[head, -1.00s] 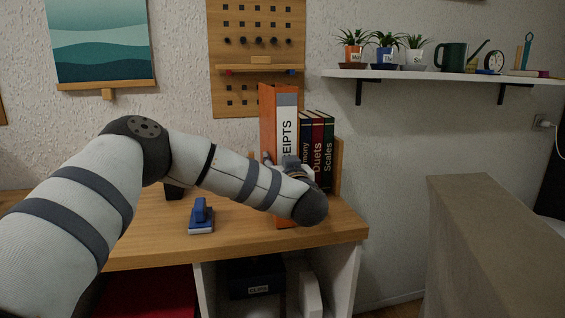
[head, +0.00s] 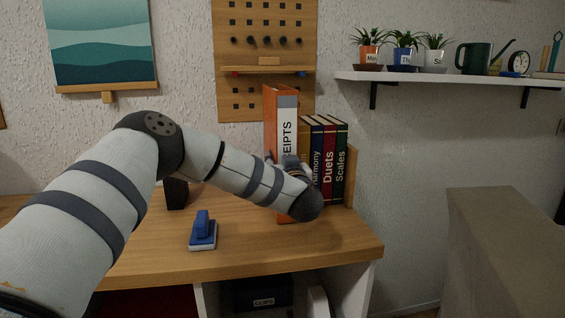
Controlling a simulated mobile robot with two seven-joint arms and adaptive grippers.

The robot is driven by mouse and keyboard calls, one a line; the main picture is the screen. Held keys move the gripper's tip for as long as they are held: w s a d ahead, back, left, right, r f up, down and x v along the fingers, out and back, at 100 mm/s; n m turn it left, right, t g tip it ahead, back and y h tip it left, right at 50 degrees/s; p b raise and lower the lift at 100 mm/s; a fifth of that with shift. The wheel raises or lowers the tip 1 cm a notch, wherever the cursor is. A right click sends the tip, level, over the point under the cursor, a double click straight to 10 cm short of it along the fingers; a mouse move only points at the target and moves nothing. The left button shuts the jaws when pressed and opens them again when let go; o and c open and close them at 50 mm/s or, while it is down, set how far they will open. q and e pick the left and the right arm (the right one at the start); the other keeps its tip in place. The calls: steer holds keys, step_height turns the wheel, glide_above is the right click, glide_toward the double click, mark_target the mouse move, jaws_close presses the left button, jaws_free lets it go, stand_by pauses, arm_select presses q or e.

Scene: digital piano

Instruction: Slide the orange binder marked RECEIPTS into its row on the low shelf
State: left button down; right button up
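The orange binder (head: 287,105) stands upright at the front left of a row of books, its white spine label reading "EIPTS" with the first letters hidden. My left gripper (head: 283,162) is at the binder's spine, with finger parts on both sides of it, and appears shut on it; my wrist hides most of the grip. The row holds a Harmony book (head: 315,160), a red Duets book (head: 328,165) and a green Scales book (head: 341,165), with a yellowish spine beside the binder. The row stands on a low wooden top (head: 345,235). My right gripper is out of view.
A blue stapler-like object (head: 203,232) and a dark block (head: 176,194) stand left of the binder. A wooden end panel (head: 351,178) closes the row on the right. A pegboard (head: 265,45) hangs behind, and a wall shelf (head: 450,80) with plants is at upper right.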

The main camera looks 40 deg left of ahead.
arm_select(q)
steer(key=shift+f, duration=0.15)
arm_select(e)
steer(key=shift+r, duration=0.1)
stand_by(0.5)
arm_select(q)
steer(key=c, duration=0.8)
jaws_free()
steer(key=shift+s, duration=0.1)
steer(key=shift+c, duration=0.2)
steer(key=p+v, duration=0.2)
steer(key=v, duration=0.3)
steer(key=shift+d+f, duration=0.1)
steer(key=shift+f, duration=0.05)
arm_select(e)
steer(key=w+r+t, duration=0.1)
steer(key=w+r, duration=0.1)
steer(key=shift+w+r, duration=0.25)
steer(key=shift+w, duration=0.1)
arm_select(q)
steer(key=v, duration=1.2)
